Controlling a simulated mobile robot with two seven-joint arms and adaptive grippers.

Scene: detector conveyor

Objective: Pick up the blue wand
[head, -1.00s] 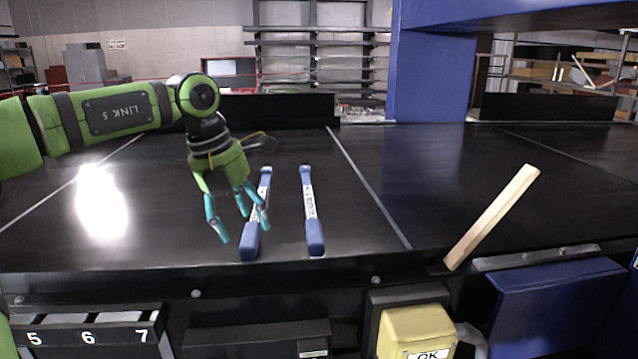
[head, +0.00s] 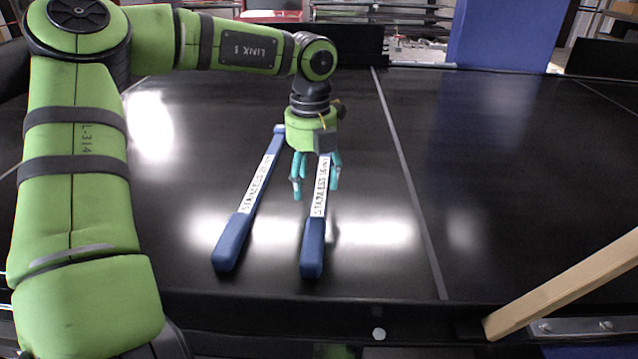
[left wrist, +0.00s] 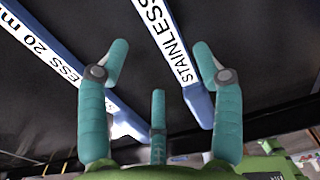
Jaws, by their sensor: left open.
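Two blue wands with white labels lie on the black conveyor, pointing away from me. The left wand (head: 233,242) lies slanted and the right wand (head: 312,250) lies nearly straight ahead. My left gripper (head: 316,190), with teal fingers, is open over the labelled middle of the right wand and partly hides its far end. In the left wrist view the open fingers (left wrist: 160,75) show with one wand (left wrist: 164,30) passing between and behind them, and another wand (left wrist: 50,55) to the left. No wand is visibly gripped. My right gripper is not in view.
The black conveyor (head: 470,160) is clear to the right, past a grey seam line. A wooden stick (head: 560,285) leans at the conveyor's front edge on the right. A blue post (head: 505,38) stands at the back.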

